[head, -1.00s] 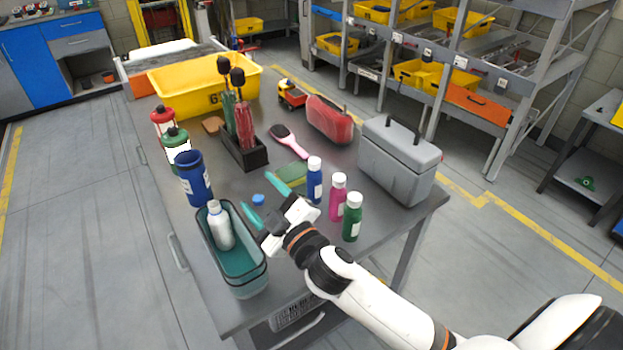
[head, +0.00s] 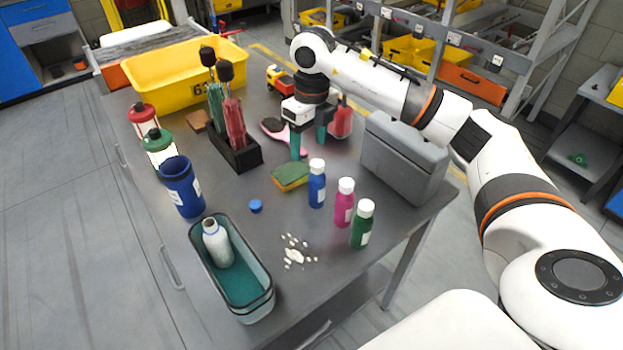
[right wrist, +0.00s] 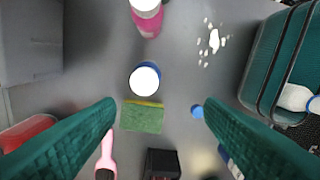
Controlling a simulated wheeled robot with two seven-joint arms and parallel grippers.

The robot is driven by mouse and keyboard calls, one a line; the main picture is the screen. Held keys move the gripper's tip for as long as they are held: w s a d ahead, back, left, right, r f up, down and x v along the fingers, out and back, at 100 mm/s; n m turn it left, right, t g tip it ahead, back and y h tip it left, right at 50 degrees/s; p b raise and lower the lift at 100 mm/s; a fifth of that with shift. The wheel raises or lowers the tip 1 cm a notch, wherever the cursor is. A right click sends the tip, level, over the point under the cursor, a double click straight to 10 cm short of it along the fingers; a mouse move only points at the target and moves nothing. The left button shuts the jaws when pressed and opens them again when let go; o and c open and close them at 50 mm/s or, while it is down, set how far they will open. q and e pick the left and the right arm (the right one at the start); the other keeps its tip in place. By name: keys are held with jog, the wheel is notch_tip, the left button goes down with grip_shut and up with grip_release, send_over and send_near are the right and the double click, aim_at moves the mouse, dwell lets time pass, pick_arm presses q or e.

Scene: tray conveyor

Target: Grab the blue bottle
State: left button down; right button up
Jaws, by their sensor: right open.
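The blue bottle (head: 317,184) with a white cap stands upright on the grey table, left of a pink bottle (head: 344,203) and a green bottle (head: 362,224). My right gripper (head: 308,148) is open and empty, pointing down behind the blue bottle, above the table near the sponge. In the right wrist view the blue bottle (right wrist: 145,78) shows from above, ahead of and between the two teal fingers (right wrist: 155,125), not touched by them. My left gripper is not in view.
A green and yellow sponge (head: 290,177) lies just behind the blue bottle. A grey case (head: 403,165) stands to the right. A teal bin (head: 243,290) holds a white bottle. White crumbs (head: 294,254) and a blue cap (head: 256,206) lie on the table.

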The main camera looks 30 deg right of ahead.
aim_at(315, 162)
jog(key=shift+s+d+f+h, duration=0.1)
jog(key=shift+d+f+h, duration=0.1)
jog(key=shift+d, duration=0.2)
jog(key=shift+s+d+f+h, duration=0.1)
jog(key=shift+d+f+h, duration=0.1)
jog(key=shift+d, duration=0.15)
notch_tip(315, 162, down, 5)
jog(key=shift+r+p, duration=0.1)
jog(key=shift+p, duration=0.8)
jog(key=f, duration=0.1)
jog(key=f+p, duration=0.1)
jog(key=f, duration=0.1)
jog(key=f+p, duration=0.1)
jog(key=shift+s+f, duration=0.3)
jog(key=shift+f, duration=0.1)
jog(key=shift+w+f, duration=0.1)
jog(key=shift+f, duration=0.35)
jog(key=c, duration=1.1)
